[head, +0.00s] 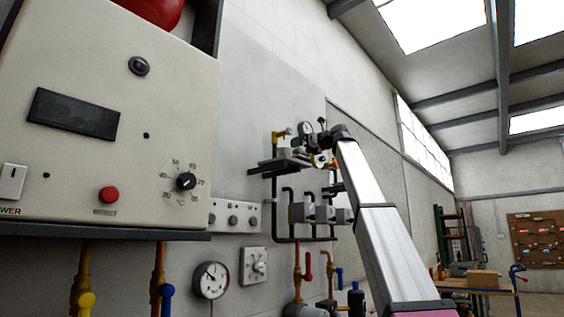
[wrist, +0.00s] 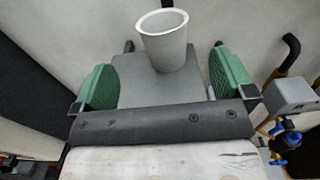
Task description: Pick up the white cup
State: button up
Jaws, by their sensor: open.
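The white cup (wrist: 164,44) stands upright with its open rim up, near the top middle of the wrist view. It rests on a small grey shelf (wrist: 138,82) against the wall. My gripper (wrist: 165,80) is open, with one green pad to the left and one to the right in the wrist view. The cup is beyond the gap between the pads, and neither pad appears to touch it. In the head view my arm reaches up toward the pipework, and its end is small there. I cannot make out the cup in the head view.
Dark pipes with grey boxes (head: 302,212) run along the wall below a dark shelf (head: 280,166). A blue valve (wrist: 287,138) and a grey box (wrist: 291,95) are close on the right in the wrist view. A control panel (head: 85,150) is at the left.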

aim_at(285, 151)
jog(key=x, duration=1)
jog(key=shift+w+f, duration=0.1)
jog(key=shift+w, duration=0.1)
jog(key=c, duration=1.1)
jog(key=shift+w+r, duration=0.1)
jog(key=shift+r, duration=0.1)
